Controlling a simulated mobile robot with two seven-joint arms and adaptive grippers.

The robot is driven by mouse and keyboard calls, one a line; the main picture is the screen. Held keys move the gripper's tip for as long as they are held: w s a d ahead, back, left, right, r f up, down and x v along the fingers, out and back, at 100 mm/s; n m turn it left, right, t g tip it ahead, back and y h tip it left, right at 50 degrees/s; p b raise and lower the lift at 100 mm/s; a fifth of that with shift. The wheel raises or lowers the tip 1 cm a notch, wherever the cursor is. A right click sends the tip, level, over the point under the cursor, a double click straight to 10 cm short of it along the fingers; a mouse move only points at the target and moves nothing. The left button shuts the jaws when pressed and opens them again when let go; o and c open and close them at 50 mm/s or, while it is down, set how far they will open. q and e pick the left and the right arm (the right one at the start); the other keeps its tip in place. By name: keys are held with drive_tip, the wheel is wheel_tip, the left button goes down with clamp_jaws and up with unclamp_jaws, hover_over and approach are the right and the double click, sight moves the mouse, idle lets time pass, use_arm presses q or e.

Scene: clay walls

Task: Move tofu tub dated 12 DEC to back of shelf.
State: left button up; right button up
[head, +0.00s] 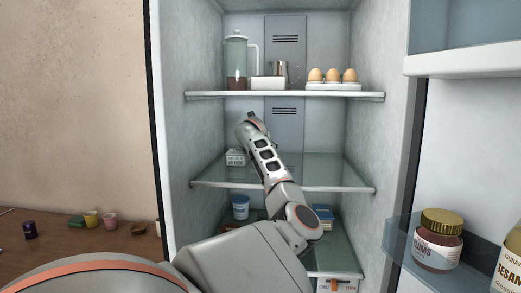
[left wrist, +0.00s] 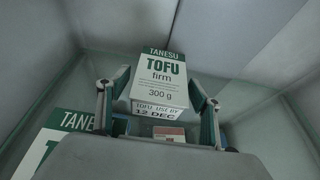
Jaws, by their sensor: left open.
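The tofu tub dated 12 DEC (left wrist: 160,85) shows in the left wrist view, a white tub with a green label. Its top and dated side face my wrist camera. My left gripper (left wrist: 160,92) is open, with one finger on each side of this tub; I cannot tell whether they touch it. In the head view my left gripper (head: 251,114) is over the middle shelf (head: 330,177). A second Tanesu tub (left wrist: 62,135) is partly visible at lower left in the wrist view. A small white tub (head: 236,157) stands left of my arm in the head view.
The lower shelf holds a blue-and-white cup (head: 240,207) and a blue pack (head: 322,216). The middle shelf's right side looks clear.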

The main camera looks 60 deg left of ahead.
use_arm(q)
drive_tip(key=shift+r, duration=0.3)
drive_tip(key=shift+s+d, duration=0.2)
drive_tip(key=shift+s, duration=0.05)
drive_tip(key=v, duration=1.1)
drive_tip(key=shift+d+r, duration=0.1)
drive_tip(key=shift+d, duration=0.1)
